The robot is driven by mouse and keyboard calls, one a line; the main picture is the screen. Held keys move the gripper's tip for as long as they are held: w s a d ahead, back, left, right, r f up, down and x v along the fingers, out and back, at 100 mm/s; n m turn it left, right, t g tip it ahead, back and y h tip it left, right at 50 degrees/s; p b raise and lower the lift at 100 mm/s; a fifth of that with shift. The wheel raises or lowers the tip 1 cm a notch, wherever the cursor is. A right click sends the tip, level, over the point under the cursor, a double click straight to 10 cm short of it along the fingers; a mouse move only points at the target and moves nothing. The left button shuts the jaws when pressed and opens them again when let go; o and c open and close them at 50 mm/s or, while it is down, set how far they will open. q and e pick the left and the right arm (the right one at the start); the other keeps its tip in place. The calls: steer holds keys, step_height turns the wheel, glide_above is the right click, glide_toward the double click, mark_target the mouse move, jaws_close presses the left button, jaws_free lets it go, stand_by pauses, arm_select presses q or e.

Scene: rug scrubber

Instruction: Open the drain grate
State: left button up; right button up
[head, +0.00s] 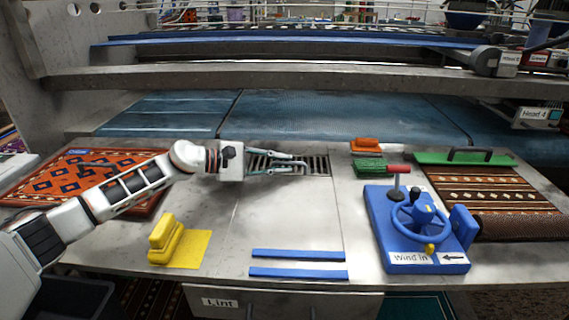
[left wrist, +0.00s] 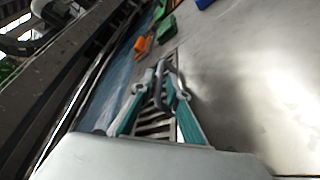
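The drain grate (head: 320,166) is a slotted metal panel set in the steel table. It lies flat as far as I can see, with part hidden under my left gripper. My left gripper (head: 301,164) reaches in from the left, low over the grate, its teal and grey fingers pointing right. In the left wrist view the fingertips (left wrist: 166,68) come close together above the slots of the grate (left wrist: 155,127). I cannot tell whether they touch or hold any part of it. My right gripper is not in view.
An orange brush (head: 365,145) and a green brush (head: 370,168) lie right of the grate. A blue wheel unit (head: 385,235) stands front right. A yellow scrubber (head: 165,236) is front left. Rugs lie at both sides. A metal beam (head: 300,76) crosses behind.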

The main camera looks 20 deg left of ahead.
arm_select(q)
steer(key=shift+w+d+f, duration=0.1)
steer(key=shift+w+d, duration=0.25)
steer(key=shift+d, duration=0.1)
jaws_close()
